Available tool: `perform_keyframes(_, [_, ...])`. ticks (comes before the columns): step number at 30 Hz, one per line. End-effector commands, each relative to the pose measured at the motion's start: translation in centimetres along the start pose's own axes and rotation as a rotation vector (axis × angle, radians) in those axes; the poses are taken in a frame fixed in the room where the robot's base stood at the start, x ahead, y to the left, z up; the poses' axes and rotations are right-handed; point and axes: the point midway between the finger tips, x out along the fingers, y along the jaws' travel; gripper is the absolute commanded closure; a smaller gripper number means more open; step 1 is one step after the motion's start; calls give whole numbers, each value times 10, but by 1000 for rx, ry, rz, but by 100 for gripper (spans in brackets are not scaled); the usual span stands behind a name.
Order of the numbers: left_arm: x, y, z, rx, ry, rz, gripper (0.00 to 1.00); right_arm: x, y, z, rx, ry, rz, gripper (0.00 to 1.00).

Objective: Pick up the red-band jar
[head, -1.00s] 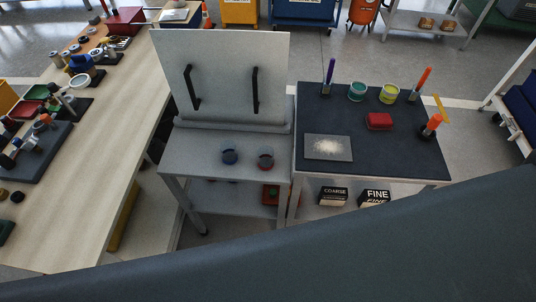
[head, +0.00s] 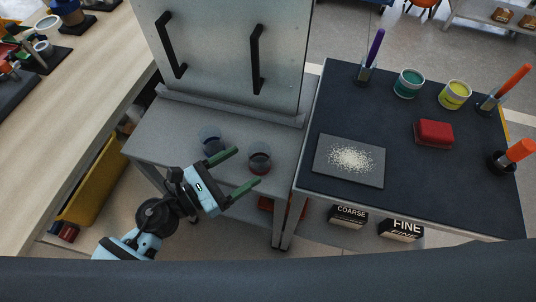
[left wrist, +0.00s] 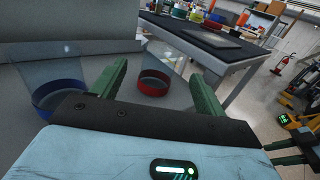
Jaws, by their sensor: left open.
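The red-band jar (head: 259,163) is a clear jar with a red band at its base. It stands on the grey shelf in front of the upright panel. In the left wrist view the red-band jar (left wrist: 154,84) shows beyond and between my fingers. My left gripper (head: 248,167) is open and empty, its two green fingertips close to the jar on its left side. The left wrist view shows the same open fingers (left wrist: 158,76). I cannot tell whether they touch the jar. Part of what looks like my right gripper (left wrist: 287,151) shows at the lower right edge.
A blue-band jar (head: 212,144) stands close by, behind and left of the red-band jar. The upright panel (head: 215,55) with two black handles rises behind. A dark-topped table (head: 400,190) on the right holds a tray of grains (head: 350,161) and a red block (head: 434,133).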

Motion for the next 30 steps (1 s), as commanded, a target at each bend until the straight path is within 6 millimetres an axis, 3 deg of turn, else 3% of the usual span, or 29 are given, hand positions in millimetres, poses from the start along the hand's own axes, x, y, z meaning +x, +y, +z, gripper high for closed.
perform_keyframes(5, [2, 0, 1, 15, 1, -4, 26, 0, -4, 0, 13, 0, -1, 64])
perform_keyframes(13, [25, 0, 2, 11, -1, -2, 26, -3, -6, 0, 20, -3, -2, 64])
perform_keyframes(19, [30, 0, 2, 10, 0, -1, 26, -4, -5, 0, 16, -5, -2, 64])
perform_keyframes(30, [75, 1, 2, 8, -1, -1, 26, -8, -4, -2, 10, -4, -1, 64])
